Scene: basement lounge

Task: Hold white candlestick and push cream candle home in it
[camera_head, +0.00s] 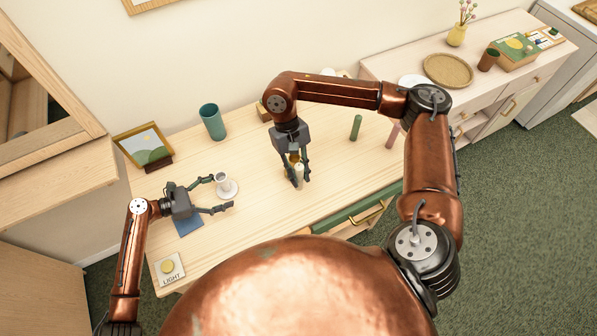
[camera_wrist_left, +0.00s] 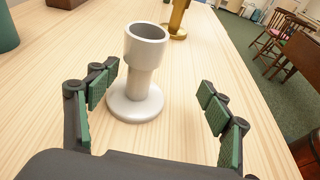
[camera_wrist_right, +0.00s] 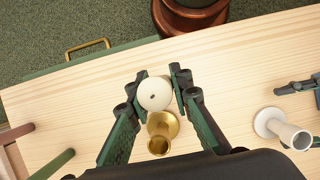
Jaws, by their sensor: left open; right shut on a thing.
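The white candlestick (camera_head: 226,188) stands upright on the table. It also shows in the left wrist view (camera_wrist_left: 146,65), its socket empty. My left gripper (camera_head: 222,192) is open, with its fingers on either side of the candlestick; in the left wrist view (camera_wrist_left: 158,80) the candlestick is nearer the left-hand finger. My right gripper (camera_head: 299,180) points down, shut on the cream candle (camera_head: 299,171). The candle shows end-on between its fingertips in the right wrist view (camera_wrist_right: 154,94). It is to the right of the white candlestick in the head view, apart from it.
A brass candlestick (camera_wrist_right: 160,132) stands close by the held candle. A green candle (camera_head: 356,127) and pink candle (camera_head: 392,137) stand to the right. A teal cup (camera_head: 211,121) and picture frame (camera_head: 143,146) stand behind. Table between the grippers is clear.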

